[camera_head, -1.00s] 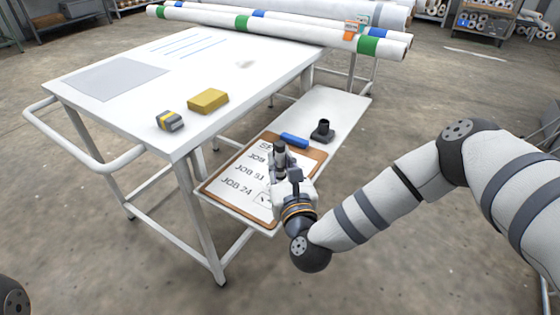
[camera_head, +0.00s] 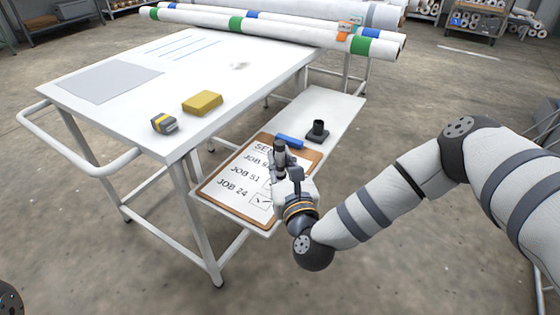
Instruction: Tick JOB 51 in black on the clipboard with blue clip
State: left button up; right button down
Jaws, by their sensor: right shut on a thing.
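The clipboard (camera_head: 223,209) has a brown board, a white sheet and a blue clip (camera_head: 289,141); it lies on the low side shelf. Its sheet shows a heading and lines for a JOB partly hidden, JOB 51 (camera_head: 245,173) and JOB 24 (camera_head: 232,187). The box beside JOB 24 (camera_head: 261,200) bears a dark tick. My right gripper (camera_head: 281,168) is over the right side of the sheet, shut on a dark upright marker (camera_head: 279,148). Gripper and hand hide the JOB 51 box and the marker's tip, so contact with the paper cannot be told. My left gripper is out of view.
A black holder (camera_head: 318,131) stands on the shelf (camera_head: 334,108) beyond the clip. Long rolls (camera_head: 300,32) lie behind.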

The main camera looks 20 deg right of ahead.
aim_at(280, 142)
notch_tip(280, 142, up, 6)
jog(key=p, duration=0.2)
jog(key=shift+f+p, duration=0.15)
jog(key=shift+p, duration=0.2)
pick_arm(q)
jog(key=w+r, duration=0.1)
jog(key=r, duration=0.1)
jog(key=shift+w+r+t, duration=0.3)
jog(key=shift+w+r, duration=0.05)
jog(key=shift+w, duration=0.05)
pick_arm(e)
jog(key=shift+f, duration=0.1)
